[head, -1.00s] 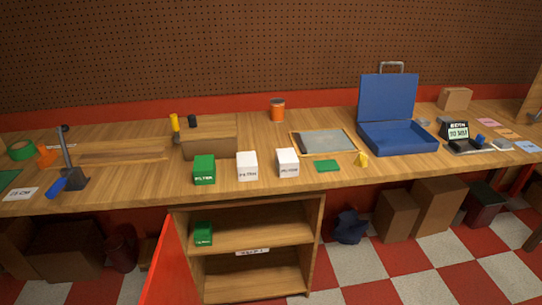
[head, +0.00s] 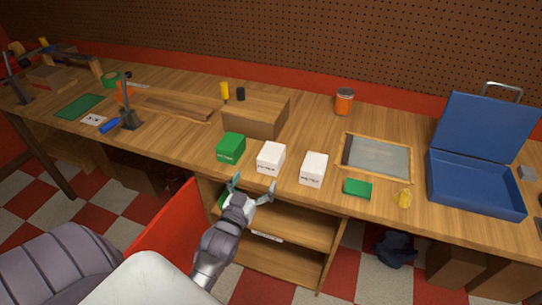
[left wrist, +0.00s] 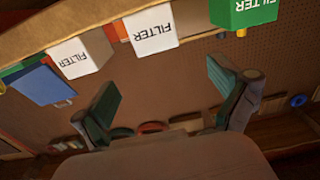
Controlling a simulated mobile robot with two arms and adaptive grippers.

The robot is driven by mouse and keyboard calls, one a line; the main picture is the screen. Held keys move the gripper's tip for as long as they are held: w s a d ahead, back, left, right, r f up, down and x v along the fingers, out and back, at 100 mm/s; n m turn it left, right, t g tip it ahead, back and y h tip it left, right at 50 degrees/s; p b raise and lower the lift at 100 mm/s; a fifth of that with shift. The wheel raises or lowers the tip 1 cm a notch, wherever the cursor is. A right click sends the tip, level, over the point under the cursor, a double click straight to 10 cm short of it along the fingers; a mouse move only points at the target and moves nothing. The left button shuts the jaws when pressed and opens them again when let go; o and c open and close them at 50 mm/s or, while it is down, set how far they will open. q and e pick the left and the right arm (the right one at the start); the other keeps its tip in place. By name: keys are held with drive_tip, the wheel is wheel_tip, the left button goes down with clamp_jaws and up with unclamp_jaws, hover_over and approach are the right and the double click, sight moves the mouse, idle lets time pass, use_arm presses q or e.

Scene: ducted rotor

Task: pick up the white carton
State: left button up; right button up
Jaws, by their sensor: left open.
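Two white cartons labelled FILTER stand on the bench near its front edge. The left white carton (head: 271,156) is beside a green carton (head: 231,148); the right white carton (head: 314,168) stands a little apart from it. My left gripper (head: 253,187) is open and empty, just in front of the bench edge, below the green carton and the left white carton. In the left wrist view my open fingers (left wrist: 162,78) show with a gap between them. The white cartons (left wrist: 152,30) (left wrist: 80,55) and the green carton (left wrist: 243,12) appear beyond them. My right gripper is not in view.
A cardboard box (head: 256,117) stands behind the cartons. To the right are a flat green box (head: 357,188), a framed grey panel (head: 376,158), a yellow item (head: 404,198) and an open blue case (head: 475,186). A red cabinet door (head: 175,222) hangs open below.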

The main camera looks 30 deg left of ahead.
use_arm(q)
approach(277, 144)
drive_tip(key=shift+a+p, duration=0.3)
drive_tip(key=shift+p, duration=0.05)
drive_tip(key=shift+w+a, duration=0.15)
drive_tip(key=shift+w, duration=0.4)
drive_tip(key=x, duration=0.3)
drive_tip(key=p+x, duration=0.1)
drive_tip(key=x, duration=0.1)
drive_tip(key=shift+w+f, duration=0.1)
drive_tip(key=shift+f, duration=0.3)
drive_tip(key=shift+c, duration=1.1)
drive_tip(key=c, duration=1.1)
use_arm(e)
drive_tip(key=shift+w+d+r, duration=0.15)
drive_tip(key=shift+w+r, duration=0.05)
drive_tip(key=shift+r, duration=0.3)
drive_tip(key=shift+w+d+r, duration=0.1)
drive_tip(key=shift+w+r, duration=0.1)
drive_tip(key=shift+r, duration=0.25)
